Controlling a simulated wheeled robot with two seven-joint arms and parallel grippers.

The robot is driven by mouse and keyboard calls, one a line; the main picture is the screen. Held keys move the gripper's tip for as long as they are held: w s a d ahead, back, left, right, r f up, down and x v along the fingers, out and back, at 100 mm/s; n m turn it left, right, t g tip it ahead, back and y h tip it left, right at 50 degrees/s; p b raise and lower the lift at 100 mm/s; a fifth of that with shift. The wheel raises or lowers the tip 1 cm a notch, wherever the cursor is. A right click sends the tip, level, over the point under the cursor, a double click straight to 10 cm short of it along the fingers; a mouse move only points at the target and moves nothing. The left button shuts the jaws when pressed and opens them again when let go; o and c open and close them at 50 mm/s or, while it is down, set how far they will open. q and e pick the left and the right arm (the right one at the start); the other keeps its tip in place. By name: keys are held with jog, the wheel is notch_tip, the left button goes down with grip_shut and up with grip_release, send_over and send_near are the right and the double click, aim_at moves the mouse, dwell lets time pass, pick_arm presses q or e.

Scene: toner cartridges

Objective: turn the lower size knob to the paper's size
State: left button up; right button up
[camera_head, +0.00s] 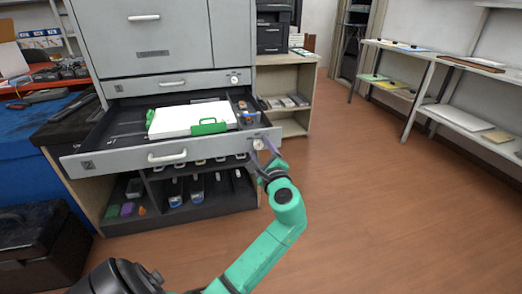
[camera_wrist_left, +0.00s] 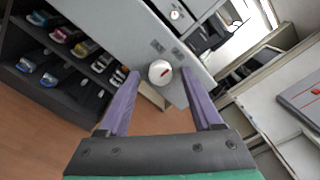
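The lower size knob (camera_head: 259,145) is a round white dial at the right end of the front of the pulled-out drawer (camera_head: 110,160). In the left wrist view the knob (camera_wrist_left: 160,73) shows a short red mark and lies between the fingertips, with no clear contact. My left gripper (camera_head: 267,158) is open, its two purple fingers spread to either side of the knob. White paper (camera_head: 185,118) lies in the drawer, with a green guide (camera_head: 208,128) at its front edge. The upper size knob (camera_head: 234,80) is on the closed drawer above. My right gripper is not in view.
Below the drawer is an open shelf (camera_head: 190,210) with several cartridges. A low bookcase (camera_head: 297,120) stands to the right of the machine. A blue-covered table (camera_head: 30,135) is at the left. The wooden floor (camera_head: 400,200) on the right is clear.

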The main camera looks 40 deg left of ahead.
pick_arm(q)
jog(key=p+v, duration=0.1)
jog(key=v, duration=1.3)
jog(key=shift+s+d, duration=0.2)
jog(key=shift+d, duration=0.05)
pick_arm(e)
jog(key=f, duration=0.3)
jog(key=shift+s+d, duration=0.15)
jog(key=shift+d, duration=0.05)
